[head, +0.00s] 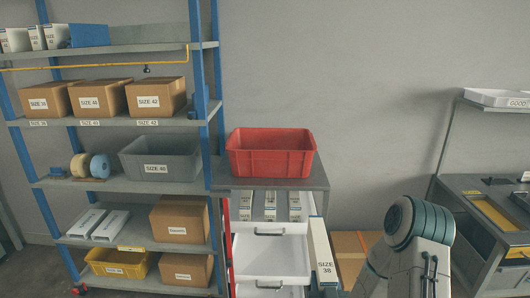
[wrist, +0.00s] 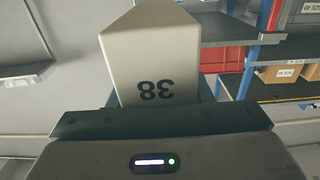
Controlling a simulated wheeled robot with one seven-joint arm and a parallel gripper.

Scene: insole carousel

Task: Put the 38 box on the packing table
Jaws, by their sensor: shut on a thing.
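The 38 box (wrist: 152,68) is a long pale carton with a black "38" on its end, upside down in the wrist view. My gripper (wrist: 160,98) is shut on it, and the dark gripper body hides its near part. In the head view the box (head: 319,240) shows low in the middle, in front of the right side of a drawer unit, with "SIZE 38" readable. My gripper is not clear there. A grey work table (head: 478,215) stands at the right edge. No label tells which surface is the packing table.
A red bin (head: 271,153) sits on the drawer unit's grey top (head: 318,180), above open white drawers (head: 270,258). A blue-posted shelf rack (head: 206,105) with cartons stands at the left. A white tray (head: 498,98) is on a shelf above the work table.

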